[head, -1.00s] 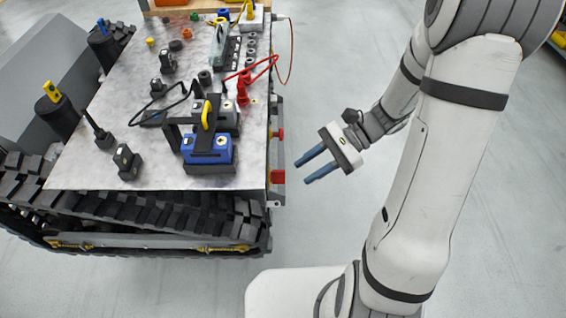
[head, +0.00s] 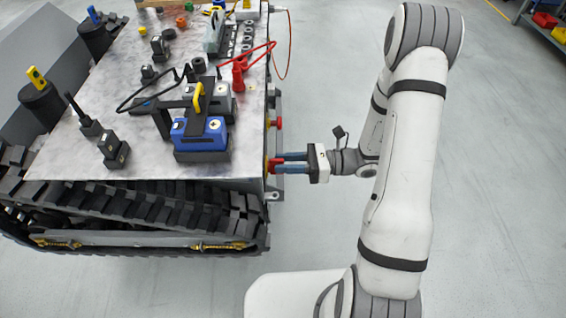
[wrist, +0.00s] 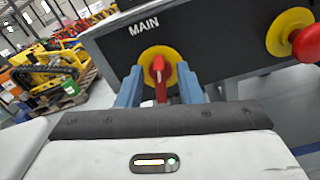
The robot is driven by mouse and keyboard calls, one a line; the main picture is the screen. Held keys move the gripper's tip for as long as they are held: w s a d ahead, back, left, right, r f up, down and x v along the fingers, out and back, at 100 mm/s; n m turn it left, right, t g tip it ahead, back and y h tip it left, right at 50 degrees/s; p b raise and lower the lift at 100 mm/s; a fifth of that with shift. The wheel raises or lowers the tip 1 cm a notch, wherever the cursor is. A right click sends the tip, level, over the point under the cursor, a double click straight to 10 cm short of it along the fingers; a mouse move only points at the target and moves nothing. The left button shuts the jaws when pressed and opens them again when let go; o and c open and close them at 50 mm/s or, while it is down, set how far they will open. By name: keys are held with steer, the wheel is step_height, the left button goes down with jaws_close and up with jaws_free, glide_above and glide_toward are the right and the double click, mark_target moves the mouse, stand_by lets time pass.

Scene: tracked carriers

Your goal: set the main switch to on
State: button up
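The main switch has a red handle (wrist: 159,70) on a yellow round plate (wrist: 172,54), below the word MAIN on a dark panel (wrist: 215,32). Its handle points roughly up and down in the wrist view. My gripper (wrist: 160,76) has its two blue fingers on either side of the handle, with a visible gap on each side, so it is open around it. In the head view my gripper (head: 279,161) reaches the right side of the carrier (head: 70,150), its fingers apart. The switch is mostly hidden by the fingers there.
A red button on a yellow plate (wrist: 292,34) sits right of the switch on the same panel. The carrier's top holds a blue-and-black battery (head: 202,135), a red cable (head: 258,52) and several small parts.

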steer(key=shift+a, duration=0.65)
